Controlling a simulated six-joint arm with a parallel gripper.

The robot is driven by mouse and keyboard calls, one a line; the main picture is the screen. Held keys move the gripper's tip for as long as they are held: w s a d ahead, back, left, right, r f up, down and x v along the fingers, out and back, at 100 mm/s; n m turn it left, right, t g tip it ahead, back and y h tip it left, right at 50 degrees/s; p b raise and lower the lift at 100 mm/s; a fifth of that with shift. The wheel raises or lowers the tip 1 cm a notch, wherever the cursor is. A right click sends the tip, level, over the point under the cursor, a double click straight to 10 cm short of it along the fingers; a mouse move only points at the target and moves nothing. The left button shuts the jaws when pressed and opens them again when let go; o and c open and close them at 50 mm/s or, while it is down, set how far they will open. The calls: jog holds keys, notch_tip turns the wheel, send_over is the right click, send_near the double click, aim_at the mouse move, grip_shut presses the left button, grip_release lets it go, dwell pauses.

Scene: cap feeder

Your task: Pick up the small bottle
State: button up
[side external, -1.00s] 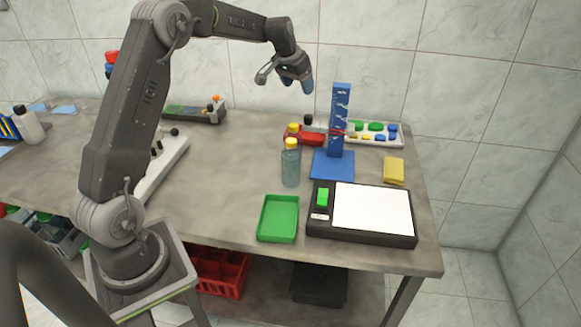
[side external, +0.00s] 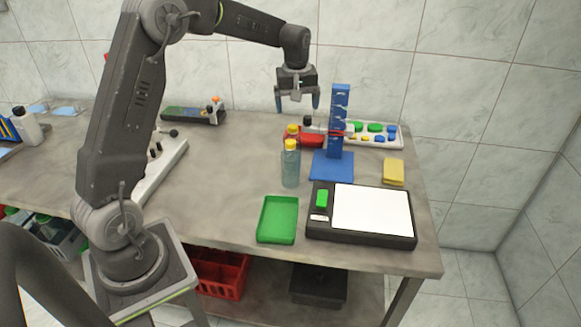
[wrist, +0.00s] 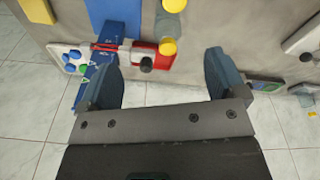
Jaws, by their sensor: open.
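A small bottle with a yellow cap (side external: 293,130) stands at the back of the table, partly hidden behind a taller blue-grey bottle with a yellow cap (side external: 290,168). In the wrist view the small bottle's yellow cap (wrist: 168,47) lies just beyond the space between the fingers, and the taller bottle's cap (wrist: 174,6) is at the top edge. My gripper (side external: 297,104) is open and empty, pointing down above the back of the table, higher than the small bottle. Both spread fingers show in the wrist view (wrist: 163,78).
A red object (side external: 313,140) and a black cap (side external: 307,120) are close right of the small bottle. A blue tower (side external: 340,115) stands farther right, before a white button tray (side external: 394,140). A green tray (side external: 261,222) and a black scale (side external: 360,237) are in front.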

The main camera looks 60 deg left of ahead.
aim_at(291, 141)
jog(key=f+n, duration=0.1)
jog(key=f, duration=0.1)
jog(key=s+f+n, duration=0.1)
jog(key=f, duration=0.2)
jog(key=f+n+g, duration=0.1)
jog(key=f, duration=0.2)
jog(key=shift+s+d+f, duration=0.25)
jog(key=shift+s, duration=0.05)
jog(key=shift+s+a+f, duration=0.1)
jog(key=shift+a+f, duration=0.1)
jog(key=shift+f, duration=1.15)
jog(key=shift+s+a+f, duration=0.1)
jog(key=shift+a+f, duration=0.05)
jog(key=shift+f, duration=1.15)
jog(key=c, duration=1.5)
jog(key=shift+r, duration=0.1)
